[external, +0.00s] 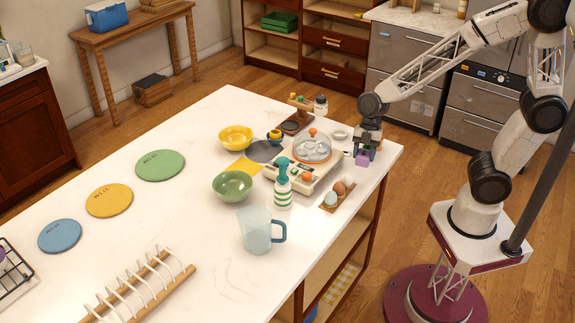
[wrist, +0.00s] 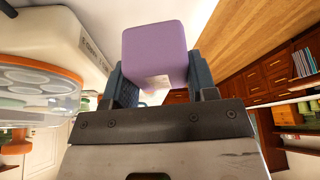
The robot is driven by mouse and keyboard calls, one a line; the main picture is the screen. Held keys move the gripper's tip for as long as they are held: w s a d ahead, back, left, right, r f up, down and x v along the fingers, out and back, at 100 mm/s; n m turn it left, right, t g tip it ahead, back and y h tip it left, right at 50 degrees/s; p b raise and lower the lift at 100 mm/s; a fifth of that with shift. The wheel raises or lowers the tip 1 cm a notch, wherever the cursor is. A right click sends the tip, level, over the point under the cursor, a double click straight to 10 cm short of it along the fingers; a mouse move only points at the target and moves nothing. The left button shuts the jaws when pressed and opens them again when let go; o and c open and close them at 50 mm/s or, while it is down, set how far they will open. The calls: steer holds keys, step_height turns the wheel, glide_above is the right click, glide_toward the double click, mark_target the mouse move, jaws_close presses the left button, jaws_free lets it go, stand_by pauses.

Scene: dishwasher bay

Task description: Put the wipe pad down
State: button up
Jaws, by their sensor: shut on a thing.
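The wipe pad looks like a purple block (external: 362,159). My gripper (external: 367,152) is shut on it near the right edge of the white counter, beside the egg cooker. In the wrist view the purple pad (wrist: 154,47) sits between the two dark fingers of my gripper (wrist: 158,75), with a pale patch on its lower part. The pad is low over the counter; whether it touches the surface cannot be told.
The egg cooker (external: 284,172) with its clear lid stands just left of the pad. A wooden egg holder (external: 333,204), a spray bottle (external: 282,190) and a jug (external: 255,230) are nearby. The counter's right edge is close. Bare counter lies around the colored discs.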

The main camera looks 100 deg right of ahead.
mark_target(360, 152)
step_height(360, 152, up, 14)
steer(key=shift+f, duration=0.2)
stand_by(0.6)
steer(key=shift+w+d, duration=0.1)
steer(key=shift+w, duration=0.05)
steer(key=w+d+m, duration=0.1)
steer(key=w+d, duration=1.6)
steer(key=w, duration=0.2)
steer(key=w+d+f+m, duration=0.1)
steer(key=w+d+f, duration=0.3)
steer(key=w+d, duration=0.3)
steer(key=w+d+f, duration=0.3)
steer(key=w+d, duration=0.4)
steer(key=d, duration=0.5)
steer(key=shift+w+d+f+m+t+h, duration=0.3)
steer(key=shift+f+m+t+h, duration=0.1)
steer(key=shift+f, duration=2.5)
